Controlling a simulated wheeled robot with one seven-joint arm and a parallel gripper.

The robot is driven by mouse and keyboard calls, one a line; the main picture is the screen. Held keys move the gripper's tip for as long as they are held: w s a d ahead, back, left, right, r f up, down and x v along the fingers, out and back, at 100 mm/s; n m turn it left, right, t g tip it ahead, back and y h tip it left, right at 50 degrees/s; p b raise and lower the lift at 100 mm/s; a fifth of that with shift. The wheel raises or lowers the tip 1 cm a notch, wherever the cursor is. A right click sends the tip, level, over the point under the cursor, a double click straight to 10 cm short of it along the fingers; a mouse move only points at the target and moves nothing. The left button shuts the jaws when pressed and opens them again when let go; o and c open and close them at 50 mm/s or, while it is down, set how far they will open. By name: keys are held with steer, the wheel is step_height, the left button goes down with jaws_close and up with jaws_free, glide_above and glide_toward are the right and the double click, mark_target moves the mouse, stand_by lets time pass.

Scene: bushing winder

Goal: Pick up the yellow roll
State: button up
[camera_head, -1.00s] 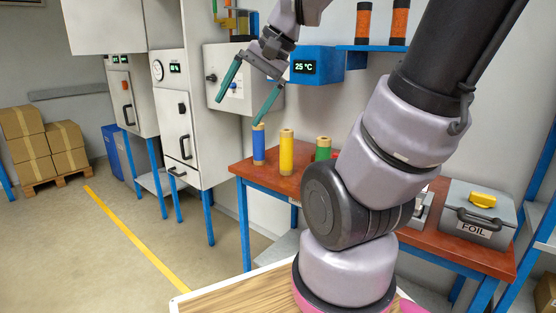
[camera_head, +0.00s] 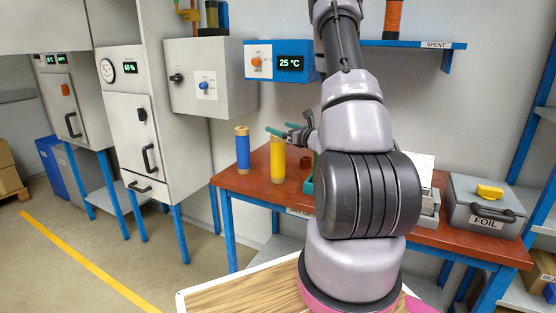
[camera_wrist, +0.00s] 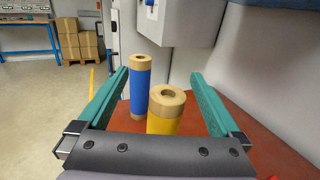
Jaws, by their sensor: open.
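The yellow roll (camera_head: 278,160) stands upright on the red-brown table, and its cardboard core end faces up. In the wrist view the yellow roll (camera_wrist: 165,110) is between my open fingers, nearer the right finger, with its lower part hidden by the gripper body. My gripper (camera_head: 280,130) is open, with green fingers at the height of the roll's top. I cannot tell whether a finger touches the roll. The blue roll (camera_head: 242,150) stands upright just left of the yellow one; in the wrist view it stands farther ahead (camera_wrist: 140,88).
The table (camera_head: 262,189) also holds a mostly hidden green item (camera_head: 309,186) right of the yellow roll and a grey FOIL box (camera_head: 480,208) at the right. A blue 25 °C unit (camera_head: 262,62) and a grey cabinet (camera_head: 205,98) are on the wall behind.

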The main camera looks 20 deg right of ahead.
mark_target(282, 150)
steer(key=shift+m+h, duration=0.4)
steer(key=shift+m, duration=0.1)
steer(key=f, duration=0.3)
steer(key=d+f, duration=0.1)
steer(key=f, duration=0.5)
steer(key=shift+d, duration=0.3)
steer(key=shift+x, duration=3.75)
jaws_close()
